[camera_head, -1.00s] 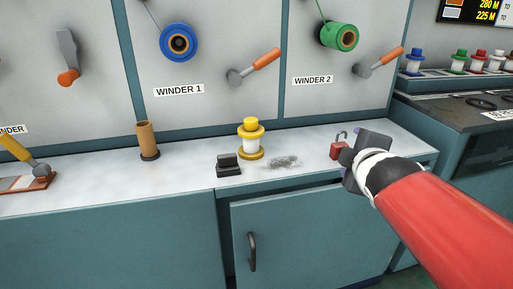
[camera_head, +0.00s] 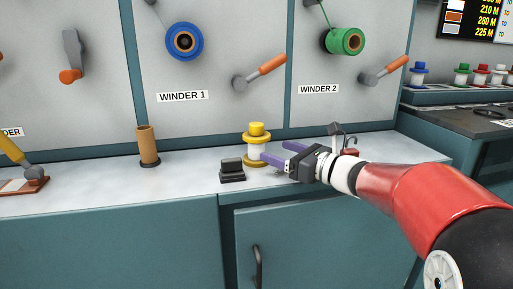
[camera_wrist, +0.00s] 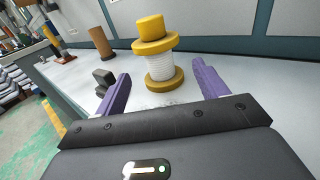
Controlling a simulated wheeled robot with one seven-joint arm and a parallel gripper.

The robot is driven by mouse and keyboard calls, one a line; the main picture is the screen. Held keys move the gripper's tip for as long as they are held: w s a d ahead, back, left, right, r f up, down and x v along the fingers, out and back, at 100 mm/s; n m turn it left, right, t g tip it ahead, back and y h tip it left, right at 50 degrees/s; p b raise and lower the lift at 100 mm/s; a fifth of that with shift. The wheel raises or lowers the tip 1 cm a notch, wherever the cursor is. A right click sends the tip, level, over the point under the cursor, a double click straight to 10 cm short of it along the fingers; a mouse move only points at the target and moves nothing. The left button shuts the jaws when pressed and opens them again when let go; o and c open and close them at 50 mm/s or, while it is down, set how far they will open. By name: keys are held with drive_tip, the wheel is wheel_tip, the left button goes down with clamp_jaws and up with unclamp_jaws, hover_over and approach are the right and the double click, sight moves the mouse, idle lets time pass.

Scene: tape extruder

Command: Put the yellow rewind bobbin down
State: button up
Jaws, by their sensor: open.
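The yellow rewind bobbin (camera_head: 257,146), with a white wound middle, stands upright on the pale counter (camera_head: 100,183) below the winder panels. In the wrist view the bobbin (camera_wrist: 159,58) stands ahead of my gripper, between the lines of its two fingers. My gripper (camera_head: 279,154) is to the right of the bobbin in the head view, low over the counter, with its purple fingers pointing left at it. The fingers (camera_wrist: 163,88) are apart and nothing is held between them. I cannot tell whether a finger touches the bobbin.
A black block (camera_head: 232,170) sits just left of the bobbin. A brown cardboard core (camera_head: 148,147) stands further left on a dark base. A red padlock (camera_head: 350,151) is behind my wrist. Winder levers (camera_head: 260,72) stick out above.

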sight(265, 146)
drive_tip(key=x, duration=0.8)
drive_tip(key=shift+s+a+p, duration=0.1)
drive_tip(key=shift+p, duration=0.3)
drive_tip(key=shift+r, duration=0.1)
drive_tip(key=c, duration=1.3)
